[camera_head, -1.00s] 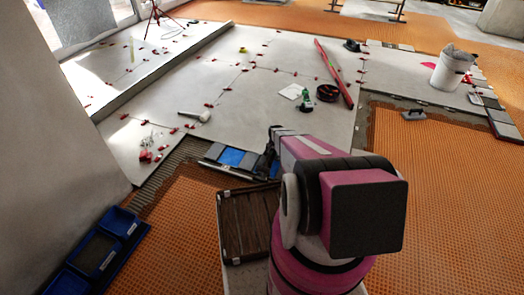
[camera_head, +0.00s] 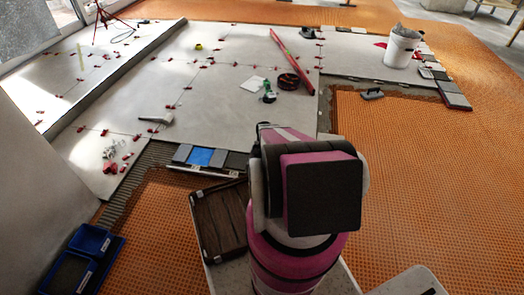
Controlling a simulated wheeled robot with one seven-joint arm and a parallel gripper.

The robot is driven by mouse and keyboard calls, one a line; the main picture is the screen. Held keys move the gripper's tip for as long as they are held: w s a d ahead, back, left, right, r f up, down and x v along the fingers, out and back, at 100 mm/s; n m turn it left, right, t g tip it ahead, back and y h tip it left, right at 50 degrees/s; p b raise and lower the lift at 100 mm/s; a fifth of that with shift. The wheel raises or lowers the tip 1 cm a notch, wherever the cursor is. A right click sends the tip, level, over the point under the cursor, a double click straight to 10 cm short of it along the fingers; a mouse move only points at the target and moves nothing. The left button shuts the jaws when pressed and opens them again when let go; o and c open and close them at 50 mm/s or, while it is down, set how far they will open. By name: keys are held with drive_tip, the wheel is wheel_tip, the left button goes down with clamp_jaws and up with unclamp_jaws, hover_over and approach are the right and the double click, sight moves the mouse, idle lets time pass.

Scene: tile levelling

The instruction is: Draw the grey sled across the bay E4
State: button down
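My pink and black arm (camera_head: 318,190) stands in the middle of the view and hides my gripper behind it. A strip with a blue patch (camera_head: 199,156) and grey blocks (camera_head: 219,158) lies along the near edge of the pale tiles, its right end running behind my arm. I cannot tell whether one of these grey pieces is the sled. No bay label E4 is legible.
Pale tiles (camera_head: 225,95) with red clips fill the far left. A white bucket (camera_head: 402,47), a red level (camera_head: 291,48) and a black coil (camera_head: 288,81) stand or lie on them. A brown slatted tray (camera_head: 219,220) is left of my arm, blue bins (camera_head: 90,240) lower left. Orange matting (camera_head: 420,170) is open at right.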

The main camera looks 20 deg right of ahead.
drive_tip(key=c, duration=1)
unclamp_jaws()
drive_tip(key=shift+o, duration=0.2)
drive_tip(key=shift+r, duration=0.2)
wheel_tip(320, 180, up, 10)
drive_tip(key=shift+r, duration=0.25)
